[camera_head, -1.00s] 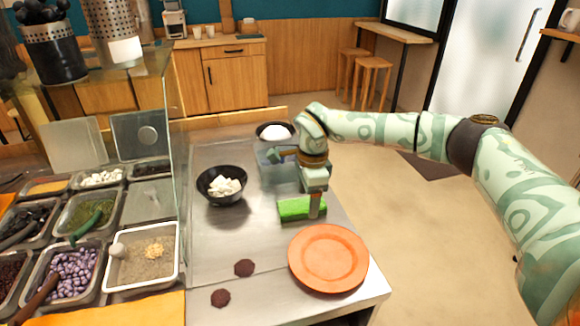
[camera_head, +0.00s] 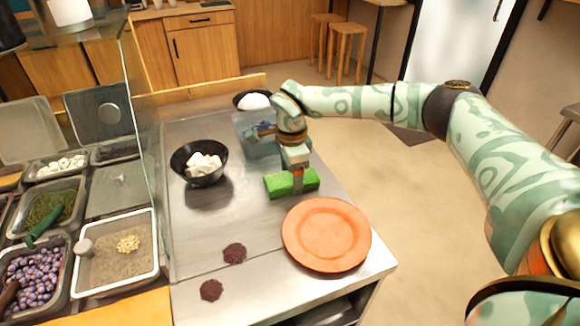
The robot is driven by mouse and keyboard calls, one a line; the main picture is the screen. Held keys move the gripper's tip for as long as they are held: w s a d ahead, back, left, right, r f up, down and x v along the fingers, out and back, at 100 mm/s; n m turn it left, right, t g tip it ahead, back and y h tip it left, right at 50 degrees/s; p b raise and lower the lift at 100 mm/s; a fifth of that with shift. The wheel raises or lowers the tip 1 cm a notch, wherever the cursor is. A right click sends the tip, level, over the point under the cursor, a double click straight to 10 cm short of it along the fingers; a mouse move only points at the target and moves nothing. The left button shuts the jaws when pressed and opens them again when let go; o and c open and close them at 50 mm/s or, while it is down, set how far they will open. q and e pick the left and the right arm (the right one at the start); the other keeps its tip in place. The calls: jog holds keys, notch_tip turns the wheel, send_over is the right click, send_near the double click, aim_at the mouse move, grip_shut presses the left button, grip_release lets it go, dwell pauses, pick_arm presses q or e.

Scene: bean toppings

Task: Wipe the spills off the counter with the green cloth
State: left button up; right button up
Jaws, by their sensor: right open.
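The green cloth (camera_head: 279,187) lies as a thick block on the steel counter (camera_head: 205,230), behind the orange plate. My right gripper (camera_head: 298,188) points down at the cloth, its fingers at the cloth's near side and open. Whether the fingers touch the cloth is hard to tell. Two dark reddish-brown spills lie on the front part of the counter: one spill (camera_head: 234,253) left of the plate, the other spill (camera_head: 211,290) nearer the front. My left gripper is not in view.
An orange plate (camera_head: 326,234) sits at the counter's right edge. A black bowl of white cubes (camera_head: 199,163) stands left of the cloth. A white-filled bowl (camera_head: 253,101) and a bluish clear container (camera_head: 258,138) stand behind. A glass screen and topping trays (camera_head: 115,252) line the left.

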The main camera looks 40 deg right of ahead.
aim_at(291, 176)
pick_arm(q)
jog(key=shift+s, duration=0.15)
